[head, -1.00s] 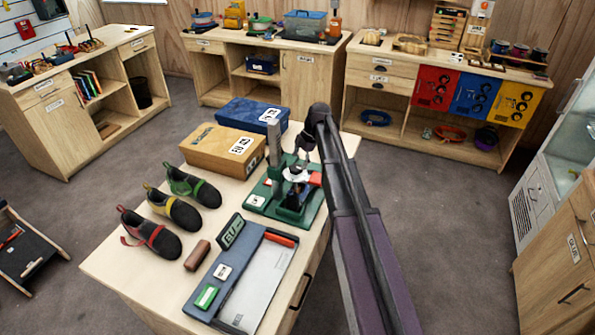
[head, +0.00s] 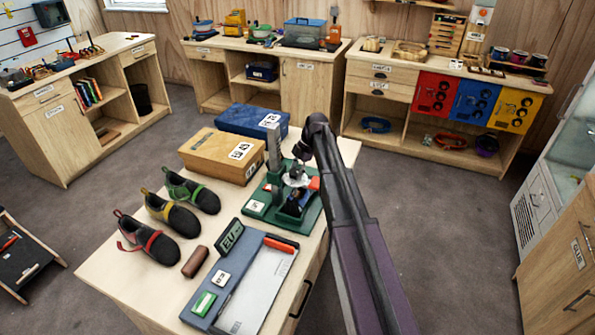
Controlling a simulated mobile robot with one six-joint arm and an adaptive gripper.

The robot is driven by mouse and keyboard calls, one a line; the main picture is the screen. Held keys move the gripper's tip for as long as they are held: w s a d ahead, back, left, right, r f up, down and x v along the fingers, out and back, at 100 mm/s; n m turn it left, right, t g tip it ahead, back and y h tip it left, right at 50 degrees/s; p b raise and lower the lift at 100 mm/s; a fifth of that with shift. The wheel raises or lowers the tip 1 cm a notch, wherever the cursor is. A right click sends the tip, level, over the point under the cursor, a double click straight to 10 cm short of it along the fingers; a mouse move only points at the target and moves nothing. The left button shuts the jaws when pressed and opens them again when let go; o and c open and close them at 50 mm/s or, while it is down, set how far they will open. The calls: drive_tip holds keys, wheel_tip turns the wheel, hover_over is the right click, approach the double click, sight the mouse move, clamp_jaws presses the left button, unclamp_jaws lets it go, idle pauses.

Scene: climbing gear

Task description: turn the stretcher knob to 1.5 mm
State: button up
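The shoe stretcher stands on a green base (head: 258,208) at the right side of the table, with an upright grey post (head: 273,150). Dark, white and red parts sit in its middle and right, and I cannot pick out the knob or its scale. My gripper (head: 298,172) is at the end of my dark arm, pointing down over the stretcher's middle. It is small and dark here, and its fingers cannot be told from the parts below. Whether it touches the stretcher is unclear.
Three climbing shoes (head: 170,215) stand at the table's left. A brown box (head: 215,152) and a blue box (head: 250,119) are behind.

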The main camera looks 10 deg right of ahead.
drive_tip(key=shift+c, duration=1.1)
